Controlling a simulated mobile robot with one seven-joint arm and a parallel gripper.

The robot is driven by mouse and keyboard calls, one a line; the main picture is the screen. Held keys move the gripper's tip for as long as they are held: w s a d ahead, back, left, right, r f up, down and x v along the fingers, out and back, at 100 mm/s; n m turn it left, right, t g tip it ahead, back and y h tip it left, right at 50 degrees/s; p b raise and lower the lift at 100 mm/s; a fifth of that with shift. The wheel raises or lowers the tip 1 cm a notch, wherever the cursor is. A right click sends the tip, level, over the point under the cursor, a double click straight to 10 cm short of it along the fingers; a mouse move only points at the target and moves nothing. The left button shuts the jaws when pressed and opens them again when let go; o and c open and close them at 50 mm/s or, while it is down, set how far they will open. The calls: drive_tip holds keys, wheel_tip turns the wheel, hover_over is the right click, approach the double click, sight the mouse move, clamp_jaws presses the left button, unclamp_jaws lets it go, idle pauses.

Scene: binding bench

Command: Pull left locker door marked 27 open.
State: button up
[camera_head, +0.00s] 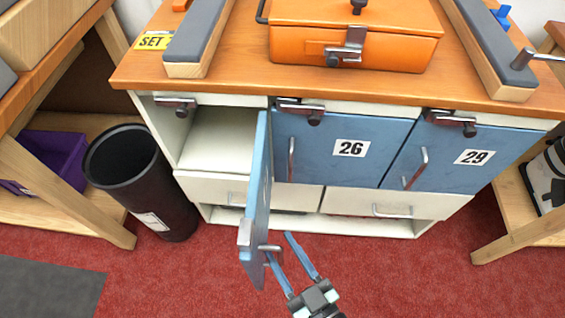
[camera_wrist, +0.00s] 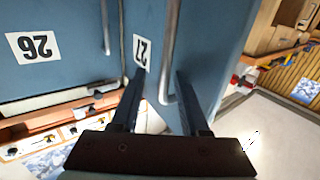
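The left locker door (camera_head: 258,190) stands swung well open, seen nearly edge-on in the head view, baring an empty-looking white compartment (camera_head: 222,140). In the wrist view its 27 label (camera_wrist: 141,52) shows on the blue face. Its metal bar handle (camera_head: 270,248) is near the door's free edge; the handle also shows in the wrist view (camera_wrist: 171,50). My gripper (camera_head: 278,245) is at the handle, its two fingers apart. In the wrist view the handle appears between the fingers (camera_wrist: 162,73), with gaps on both sides. Contact cannot be told.
Doors 26 (camera_head: 320,165) and 29 (camera_head: 440,170) are closed. A black bin (camera_head: 140,180) stands left of the cabinet. The wooden top (camera_head: 240,75) carries an orange box (camera_head: 350,35). Red carpet (camera_head: 400,275) in front is clear.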

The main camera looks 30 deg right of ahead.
drive_tip(key=s+p, duration=0.1)
drive_tip(key=s, duration=1.2)
idle(0.4)
